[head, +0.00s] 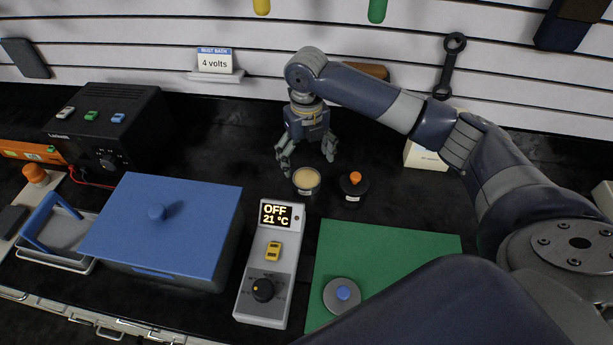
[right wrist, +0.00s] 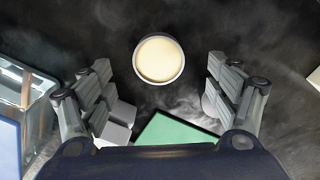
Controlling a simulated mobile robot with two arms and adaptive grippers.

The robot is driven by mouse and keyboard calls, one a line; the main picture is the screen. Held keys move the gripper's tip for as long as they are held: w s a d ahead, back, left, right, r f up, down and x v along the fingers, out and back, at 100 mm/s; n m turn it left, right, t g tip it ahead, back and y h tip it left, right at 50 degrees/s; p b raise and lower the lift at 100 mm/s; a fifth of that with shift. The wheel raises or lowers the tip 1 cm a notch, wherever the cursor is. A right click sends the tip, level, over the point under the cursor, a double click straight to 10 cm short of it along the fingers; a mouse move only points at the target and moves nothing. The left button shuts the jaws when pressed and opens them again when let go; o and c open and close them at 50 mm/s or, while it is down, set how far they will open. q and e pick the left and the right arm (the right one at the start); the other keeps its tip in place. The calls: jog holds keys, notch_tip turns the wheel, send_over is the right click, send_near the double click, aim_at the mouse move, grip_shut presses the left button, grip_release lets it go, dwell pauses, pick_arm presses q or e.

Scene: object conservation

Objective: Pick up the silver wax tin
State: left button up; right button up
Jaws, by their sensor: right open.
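The silver wax tin (head: 306,180) is a small round open tin with pale cream wax in it. It stands upright on the black bench behind the green mat. My right gripper (head: 308,163) is open, pointing down, just above and slightly behind the tin. In the right wrist view the tin (right wrist: 159,60) lies between the lines of the two open fingers (right wrist: 159,85), near the top, with nothing gripped. Whether the fingers touch the tin cannot be told. My left gripper is not in view.
A dark jar with an orange knob (head: 354,184) stands close to the right of the tin. The blue-lidded bath (head: 190,215) and its controller (head: 268,260) are in front left. The green mat (head: 390,250) holds a grey disc with a blue knob (head: 342,294). A white slatted wall stands behind.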

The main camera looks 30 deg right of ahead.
aim_at(307, 179)
jog(key=shift+f, duration=0.7)
jog(key=f, duration=0.1)
jog(key=f+p, duration=0.1)
jog(key=f, duration=0.1)
jog(key=f+p, duration=0.1)
jog(key=shift+s+a+f, duration=0.15)
jog(key=shift+s+f, duration=0.05)
jog(key=shift+s, duration=0.1)
jog(key=shift+f, duration=0.4)
jog(key=shift+c, duration=0.2)
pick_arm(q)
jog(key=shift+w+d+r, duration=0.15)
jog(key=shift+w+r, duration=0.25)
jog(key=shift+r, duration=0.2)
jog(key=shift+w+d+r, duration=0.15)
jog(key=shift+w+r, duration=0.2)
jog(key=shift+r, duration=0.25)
pick_arm(e)
jog(key=c, duration=1.3)
